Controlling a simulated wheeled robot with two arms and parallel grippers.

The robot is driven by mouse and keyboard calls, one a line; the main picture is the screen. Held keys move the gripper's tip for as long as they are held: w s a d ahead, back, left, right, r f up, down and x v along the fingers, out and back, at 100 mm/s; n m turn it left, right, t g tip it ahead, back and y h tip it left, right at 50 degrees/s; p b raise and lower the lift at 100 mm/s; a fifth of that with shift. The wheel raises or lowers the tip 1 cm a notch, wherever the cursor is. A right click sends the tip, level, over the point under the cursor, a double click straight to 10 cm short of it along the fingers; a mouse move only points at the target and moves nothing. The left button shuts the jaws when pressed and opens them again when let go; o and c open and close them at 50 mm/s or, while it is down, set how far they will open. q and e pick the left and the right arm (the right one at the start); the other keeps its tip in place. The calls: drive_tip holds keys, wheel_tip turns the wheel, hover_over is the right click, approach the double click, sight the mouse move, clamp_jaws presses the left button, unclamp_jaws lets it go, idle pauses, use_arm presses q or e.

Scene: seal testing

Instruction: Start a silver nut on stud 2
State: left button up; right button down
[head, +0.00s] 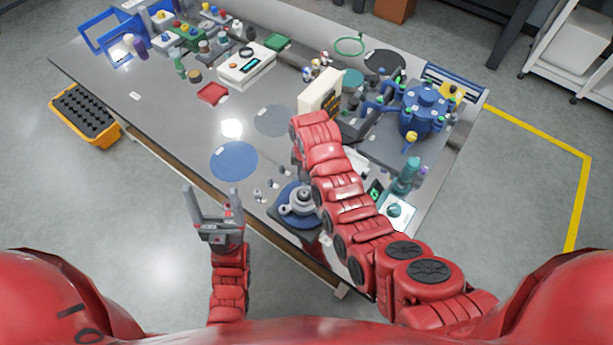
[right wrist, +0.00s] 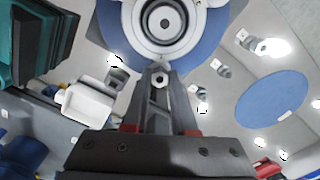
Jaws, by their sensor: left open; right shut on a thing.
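In the right wrist view my right gripper (right wrist: 160,74) is shut on a small silver nut (right wrist: 159,80). The nut is close to the near side of a round grey flanged part (right wrist: 166,22) on a blue round base; I cannot tell whether they touch. In the head view that part (head: 299,202) sits at the table's front edge. My right arm hides the right gripper there. Stud numbers are too small to read, so I cannot pick out stud 2. My left gripper (head: 212,192) is open and empty, in front of the table edge.
Several small metal pieces (right wrist: 203,106) stand on the table beside the flanged part. A blue round mat (head: 233,161) lies to its left. A white box (right wrist: 88,104) is left of the right gripper. A blue valve assembly (head: 422,110) stands at the back right.

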drive_tip(key=shift+s+f+m+b, duration=0.1)
drive_tip(key=shift+m+b, duration=0.4)
drive_tip(key=shift+m, duration=0.2)
drive_tip(key=shift+m+b, duration=0.85)
drive_tip(key=shift+m, duration=0.25)
drive_tip(key=c, duration=0.6)
unclamp_jaws()
drive_tip(key=shift+c, duration=0.2)
wheel_tip(320, 180, up, 9)
drive_tip(key=p, duration=0.5)
